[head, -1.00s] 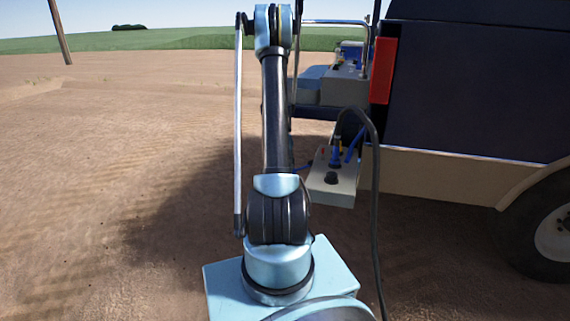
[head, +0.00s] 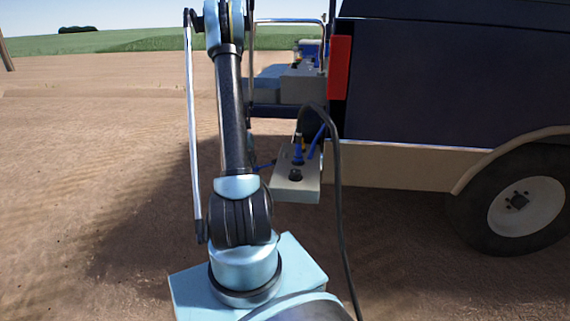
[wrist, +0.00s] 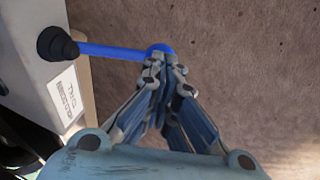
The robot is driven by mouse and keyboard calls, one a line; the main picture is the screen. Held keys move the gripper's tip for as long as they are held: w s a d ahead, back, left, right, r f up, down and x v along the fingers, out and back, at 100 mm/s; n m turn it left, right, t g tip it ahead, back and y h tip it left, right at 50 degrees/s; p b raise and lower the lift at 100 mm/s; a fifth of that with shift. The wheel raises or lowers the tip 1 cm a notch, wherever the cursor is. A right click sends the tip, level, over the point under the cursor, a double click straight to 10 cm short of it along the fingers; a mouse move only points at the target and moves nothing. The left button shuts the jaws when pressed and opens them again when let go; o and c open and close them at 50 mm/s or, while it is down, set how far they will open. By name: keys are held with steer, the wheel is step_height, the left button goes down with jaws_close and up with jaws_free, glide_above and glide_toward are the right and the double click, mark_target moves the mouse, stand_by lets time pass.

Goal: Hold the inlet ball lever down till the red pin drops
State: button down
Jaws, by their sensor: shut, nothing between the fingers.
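In the wrist view a blue lever (wrist: 110,51) runs right from a black boot (wrist: 57,44) on a pale box (wrist: 25,60). Its blue ball end (wrist: 160,49) lies just beyond my gripper's fingertips. My gripper (wrist: 163,75) is shut with nothing between its fingers. The tips overlap the ball's lower edge in the picture; whether they touch it I cannot tell. In the head view the grey box (head: 297,188) hangs behind the vehicle, with a blue lever stub beside my arm. My gripper is out of the head view. I cannot make out a red pin.
A dark vehicle (head: 430,85) with a wheel (head: 526,206) and a red lamp (head: 340,65) stands right. A black hose (head: 338,200) loops from the box to the ground. A white label (wrist: 66,100) is on the box. Open soil (head: 90,180) lies left.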

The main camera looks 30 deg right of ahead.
steer(key=v, duration=1.2)
steer(key=shift+w+a, duration=0.25)
steer(key=shift+a, duration=0.05)
steer(key=s+a+r+n+y, duration=0.1)
steer(key=s+a+r, duration=0.2)
steer(key=s+a, duration=0.3)
steer(key=s+a+r+n+t, duration=0.1)
steer(key=s+a+r, duration=0.2)
steer(key=s, duration=0.5)
steer(key=s+a+r+n+y, duration=0.1)
steer(key=s+a+r+n, duration=0.1)
steer(key=s+a+r, duration=0.4)
steer(key=s+a+f+n, duration=0.1)
steer(key=s+a+f, duration=0.1)
steer(key=s, duration=0.5)
steer(key=s+a+f+n+y, duration=0.1)
steer(key=s+a+f, duration=0.2)
steer(key=s, duration=0.4)
steer(key=s+a+f+n+t, duration=0.1)
steer(key=s+a+f, duration=0.1)
steer(key=s+f, duration=0.3)
steer(key=shift+s+a+y, duration=0.35)
steer(key=shift+s+y, duration=0.05)
steer(key=shift+s, duration=0.8)
